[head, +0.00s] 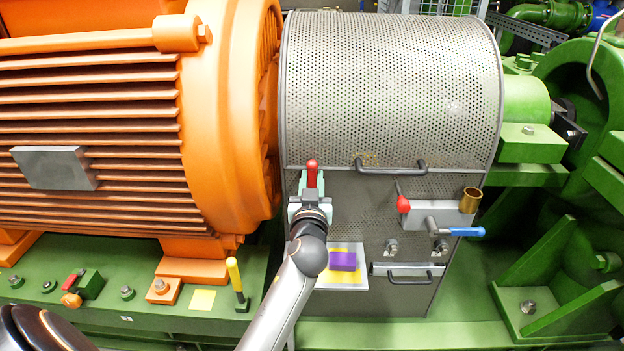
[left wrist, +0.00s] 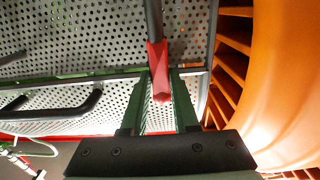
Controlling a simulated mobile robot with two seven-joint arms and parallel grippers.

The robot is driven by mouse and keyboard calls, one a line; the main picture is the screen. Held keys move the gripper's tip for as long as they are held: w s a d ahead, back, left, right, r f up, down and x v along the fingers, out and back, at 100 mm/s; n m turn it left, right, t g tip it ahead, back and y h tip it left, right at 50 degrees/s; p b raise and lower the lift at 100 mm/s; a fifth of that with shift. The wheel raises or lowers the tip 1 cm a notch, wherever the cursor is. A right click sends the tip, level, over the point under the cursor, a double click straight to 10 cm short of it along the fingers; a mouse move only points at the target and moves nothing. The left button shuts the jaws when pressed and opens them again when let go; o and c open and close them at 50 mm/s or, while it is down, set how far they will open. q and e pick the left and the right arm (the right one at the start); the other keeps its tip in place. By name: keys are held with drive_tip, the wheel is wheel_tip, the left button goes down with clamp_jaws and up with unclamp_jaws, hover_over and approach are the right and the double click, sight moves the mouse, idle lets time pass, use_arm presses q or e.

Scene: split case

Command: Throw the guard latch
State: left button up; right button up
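A lever with a red grip (head: 312,172) stands upright at the left front of the perforated metal guard (head: 390,85). It looks like the guard latch. My left gripper (head: 311,188) is at this grip, with one finger on either side of it. In the left wrist view, the red grip (left wrist: 158,70) fills the gap between the fingertips of the left gripper (left wrist: 160,88), which look closed on it. A dark rod runs from the grip toward the top of that view. The lever's base is hidden behind my gripper. My right gripper is not in view.
The orange motor (head: 225,130) stands close on the left. To the right are a black guard handle (head: 390,168), a red knob (head: 403,204), a brass cup (head: 470,200) and a blue lever (head: 467,232). A purple block (head: 343,261) sits below, right of my forearm.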

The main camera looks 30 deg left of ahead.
use_arm(q)
clamp_jaws()
idle(0.9)
